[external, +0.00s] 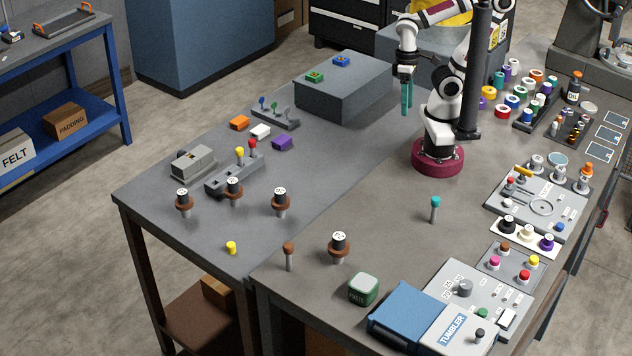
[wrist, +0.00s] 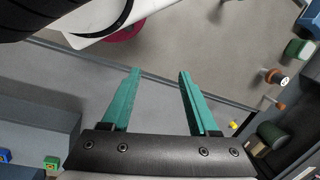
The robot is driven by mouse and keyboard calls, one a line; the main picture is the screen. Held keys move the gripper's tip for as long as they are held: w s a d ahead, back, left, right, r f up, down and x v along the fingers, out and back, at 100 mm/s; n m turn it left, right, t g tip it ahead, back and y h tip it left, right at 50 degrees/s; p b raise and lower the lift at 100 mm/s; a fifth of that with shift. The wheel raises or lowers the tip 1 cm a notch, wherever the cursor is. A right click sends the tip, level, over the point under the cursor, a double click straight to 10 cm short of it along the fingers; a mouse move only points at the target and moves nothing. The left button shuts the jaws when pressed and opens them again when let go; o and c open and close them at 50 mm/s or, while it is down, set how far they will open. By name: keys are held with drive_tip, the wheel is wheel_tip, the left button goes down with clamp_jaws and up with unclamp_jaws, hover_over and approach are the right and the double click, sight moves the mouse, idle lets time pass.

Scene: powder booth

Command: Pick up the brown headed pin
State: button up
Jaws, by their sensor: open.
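The brown headed pin (external: 288,254) stands upright on the table near the front edge, with a brown head on a thin grey shaft. In the wrist view it shows small at the right (wrist: 280,104). My gripper (external: 406,112) hangs high at the back of the table, far from the pin, with teal fingers pointing down. In the wrist view its fingers (wrist: 160,74) are apart with nothing between them.
A white-topped post with a brown collar (external: 338,246) stands right of the pin. A green block (external: 364,289) and a yellow pin (external: 231,247) are also near. A teal headed pin (external: 434,208) stands farther back. The table's middle is clear.

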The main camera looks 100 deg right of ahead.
drive_tip(key=shift+o, duration=0.4)
drive_tip(key=w+a+f+n+t, duration=0.1)
drive_tip(key=w+n, duration=0.1)
drive_tip(key=w, duration=0.3)
drive_tip(key=w+a+f+n+t, duration=0.1)
drive_tip(key=w+a+f, duration=0.1)
drive_tip(key=w, duration=0.3)
drive_tip(key=n+t+y, duration=0.6)
drive_tip(key=n+t, duration=0.3)
drive_tip(key=n, duration=0.1)
approach(288, 245)
drive_tip(key=x, duration=1)
drive_tip(key=shift+f, duration=0.4)
clamp_jaws()
